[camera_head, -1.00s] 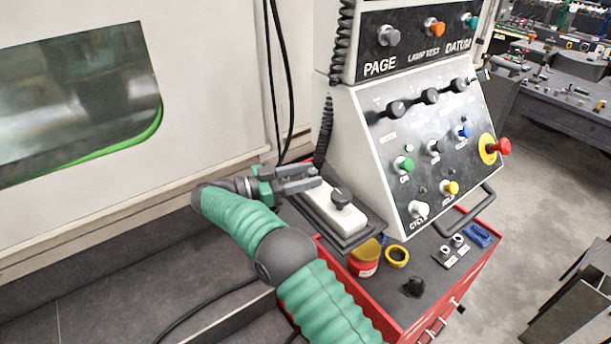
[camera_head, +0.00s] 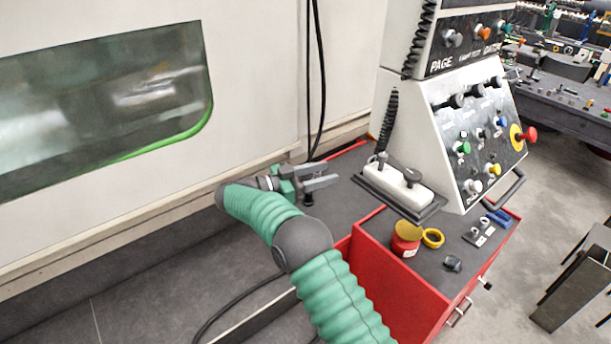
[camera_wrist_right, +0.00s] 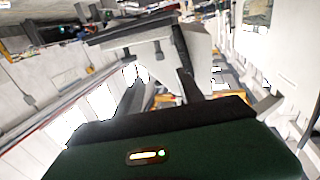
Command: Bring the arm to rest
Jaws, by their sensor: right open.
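My right arm, in a green ribbed sleeve, comes up from the bottom of the head view and bends to the left. My right gripper (camera_head: 328,178) is open and empty, pointing right. In the right wrist view the gripper's dark body fills the bottom, and what lies beyond is tilted and hard to make out. My left gripper is not in view.
A control panel (camera_head: 478,135) with a red stop button (camera_head: 528,134) stands on the red cabinet (camera_head: 385,262). A machine wall with a window (camera_head: 110,95) rises behind.

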